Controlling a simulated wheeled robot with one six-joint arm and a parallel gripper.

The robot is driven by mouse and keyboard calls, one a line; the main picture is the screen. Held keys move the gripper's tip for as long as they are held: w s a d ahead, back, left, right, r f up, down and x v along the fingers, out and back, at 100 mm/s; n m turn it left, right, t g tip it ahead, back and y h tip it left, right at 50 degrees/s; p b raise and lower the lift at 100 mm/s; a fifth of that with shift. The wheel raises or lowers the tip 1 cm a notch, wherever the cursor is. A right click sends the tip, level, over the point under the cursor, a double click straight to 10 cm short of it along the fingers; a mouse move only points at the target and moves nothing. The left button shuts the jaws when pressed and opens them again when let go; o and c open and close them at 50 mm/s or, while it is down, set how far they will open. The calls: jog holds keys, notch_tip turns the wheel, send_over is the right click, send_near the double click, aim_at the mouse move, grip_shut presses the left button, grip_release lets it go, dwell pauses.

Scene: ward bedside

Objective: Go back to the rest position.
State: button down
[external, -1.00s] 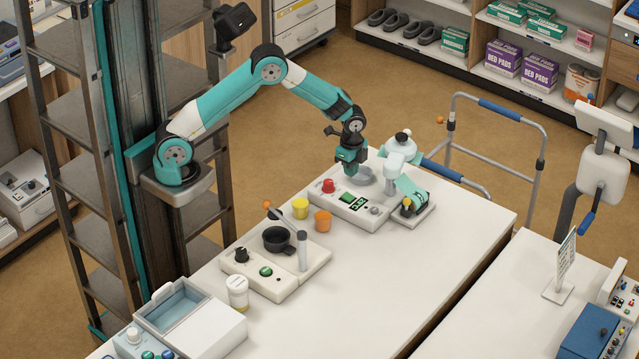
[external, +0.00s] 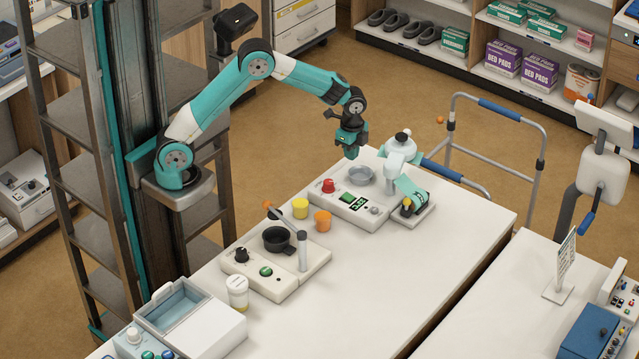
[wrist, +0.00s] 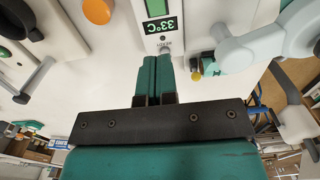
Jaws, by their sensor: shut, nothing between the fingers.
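My gripper (external: 351,154) hangs fingers down in the external view, above and behind the device with the grey bowl. It is shut and empty, apart from everything on the table. In the wrist view its two teal fingers (wrist: 154,78) lie side by side with nothing between them. My arm reaches out bent from its column mount at the left.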

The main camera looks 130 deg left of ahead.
jog(key=s+d+r+n+y, duration=0.1)
jog(key=s+d+r+n, duration=0.1)
jog(key=d+r, duration=0.35)
jog(key=s+d+r+n+y, duration=0.1)
jog(key=s+d+r, duration=0.15)
jog(key=d, duration=0.65)
jog(key=s+d+r+n+y, duration=0.2)
jog(key=s+d+n, duration=0.2)
jog(key=s+d, duration=0.5)
jog(key=shift+s+d+r, duration=0.2)
jog(key=shift+s+r, duration=0.05)
jog(key=shift+s, duration=1)
dwell(0.4)
